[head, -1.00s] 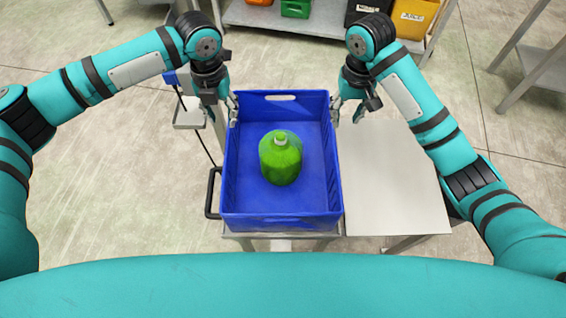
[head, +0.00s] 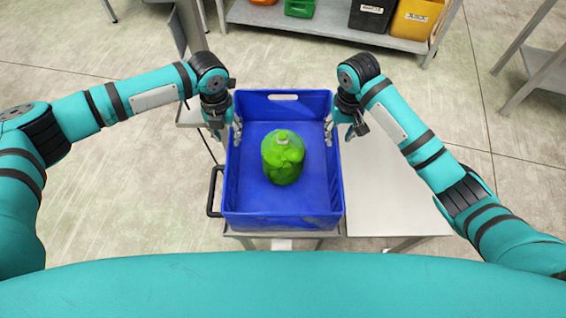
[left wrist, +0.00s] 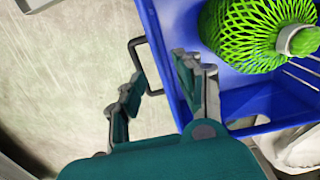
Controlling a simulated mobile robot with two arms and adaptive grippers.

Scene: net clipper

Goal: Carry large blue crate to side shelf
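The large blue crate (head: 300,205) stands upright on a small metal table in the middle of the head view. A green net bundle (head: 283,158) sits inside it; its mesh shows in the left wrist view (left wrist: 245,30). My left gripper (head: 226,130) is open at the crate's left wall, one finger inside and one outside. The left wrist view shows its two fingers (left wrist: 155,90) apart, with the crate's blue wall (left wrist: 160,50) by the inner finger. My right gripper (head: 339,131) is open at the right wall, one finger inside and one outside. Wall contact is unclear.
A light tabletop (head: 390,190) adjoins the crate on the right. A low metal shelf (head: 330,28) at the back holds black (head: 370,15) and yellow (head: 415,18) bins. Another metal rack (head: 535,70) stands at far right. A dark handle (head: 213,195) sits left of the crate.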

